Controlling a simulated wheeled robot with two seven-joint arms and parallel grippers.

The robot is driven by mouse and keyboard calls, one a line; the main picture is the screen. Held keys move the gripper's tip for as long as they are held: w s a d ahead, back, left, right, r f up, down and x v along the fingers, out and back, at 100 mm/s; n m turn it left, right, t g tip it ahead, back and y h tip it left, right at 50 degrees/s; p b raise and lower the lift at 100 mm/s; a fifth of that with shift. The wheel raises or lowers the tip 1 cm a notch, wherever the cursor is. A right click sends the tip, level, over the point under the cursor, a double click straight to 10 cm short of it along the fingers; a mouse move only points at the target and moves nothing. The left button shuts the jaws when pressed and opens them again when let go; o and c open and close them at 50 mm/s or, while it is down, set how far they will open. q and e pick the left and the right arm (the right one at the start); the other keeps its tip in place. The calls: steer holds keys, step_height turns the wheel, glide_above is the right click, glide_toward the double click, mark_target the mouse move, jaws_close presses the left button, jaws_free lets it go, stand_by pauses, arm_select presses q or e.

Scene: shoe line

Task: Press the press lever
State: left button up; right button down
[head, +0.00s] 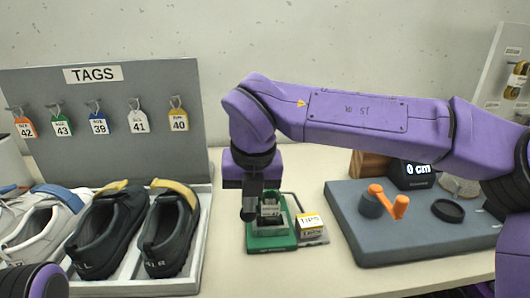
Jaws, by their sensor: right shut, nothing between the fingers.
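A small green-based device (272,240), which looks like the press, stands on the table near the middle. Its grey upper part, where a lever would be, is partly hidden behind my right gripper. My right gripper (248,214) points down at the left side of this device, its dark fingers shut and empty. I cannot tell whether the fingertips touch the device. A purple part of my left arm shows at the bottom left corner, but its gripper is out of view.
A small box marked TIPS (310,225) sits right of the device. A grey board (390,245) farther right carries an orange handle (390,202) and a 0 cm display (413,172). Shoes in a tray (140,288) and a TAGS rack (90,105) stand left.

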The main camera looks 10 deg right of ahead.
steer(key=shift+s+f, duration=0.2)
steer(key=shift+f, duration=0.4)
steer(key=shift+r, duration=0.1)
steer(key=p+v, duration=0.2)
steer(key=w+p+v, duration=0.1)
steer(key=p+v, duration=0.1)
steer(key=shift+s+r, duration=0.1)
steer(key=shift+r, duration=0.4)
steer(key=v, duration=1)
steer(key=shift+d, duration=0.1)
